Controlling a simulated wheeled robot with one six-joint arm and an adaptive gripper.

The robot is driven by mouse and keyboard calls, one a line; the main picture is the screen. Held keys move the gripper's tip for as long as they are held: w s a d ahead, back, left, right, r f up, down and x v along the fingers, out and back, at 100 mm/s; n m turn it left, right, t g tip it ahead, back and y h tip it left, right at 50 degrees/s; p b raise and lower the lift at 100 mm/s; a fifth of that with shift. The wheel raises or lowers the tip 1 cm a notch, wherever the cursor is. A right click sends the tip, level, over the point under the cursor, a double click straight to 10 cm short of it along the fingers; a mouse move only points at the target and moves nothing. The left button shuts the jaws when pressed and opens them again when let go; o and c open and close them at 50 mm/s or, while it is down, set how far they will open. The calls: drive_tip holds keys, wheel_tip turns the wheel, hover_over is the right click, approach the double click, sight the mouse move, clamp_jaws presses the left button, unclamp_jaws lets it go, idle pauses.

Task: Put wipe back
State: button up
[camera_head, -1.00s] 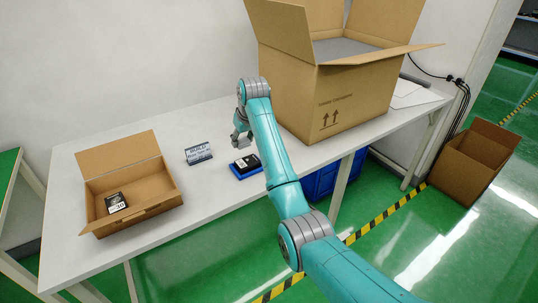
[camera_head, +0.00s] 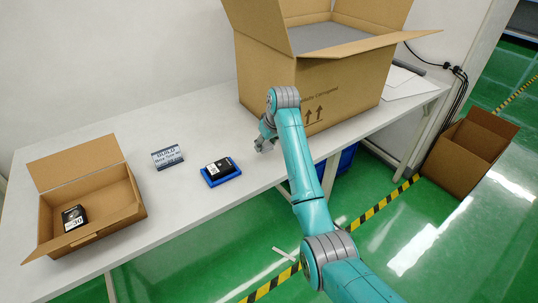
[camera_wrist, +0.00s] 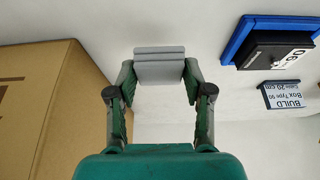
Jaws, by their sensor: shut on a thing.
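My gripper (camera_head: 265,142) is low over the white table, just in front of the large cardboard carton. In the wrist view my gripper (camera_wrist: 160,78) is shut on a grey, flat, layered block, which I take to be the wipe (camera_wrist: 160,65); its sides lie between the two fingers. In the head view the wipe is too small to make out clearly. I cannot tell whether it touches the table.
The large open carton (camera_head: 280,90) stands close behind my gripper. A blue tray (camera_head: 232,177) with a black box (camera_head: 217,167), a small sign (camera_head: 167,157) and an open box (camera_head: 125,205) holding a black item (camera_head: 74,217) are to the left. Bare table lies between.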

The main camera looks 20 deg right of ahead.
sight(266, 152)
drive_tip(key=shift+a+f, duration=0.1)
drive_tip(key=shift+f, duration=2.55)
drive_tip(key=shift+f, duration=0.15)
drive_tip(key=o, duration=1.1)
drive_tip(key=shift+r, duration=0.55)
drive_tip(key=v, duration=1.1)
drive_tip(key=shift+s, duration=0.2)
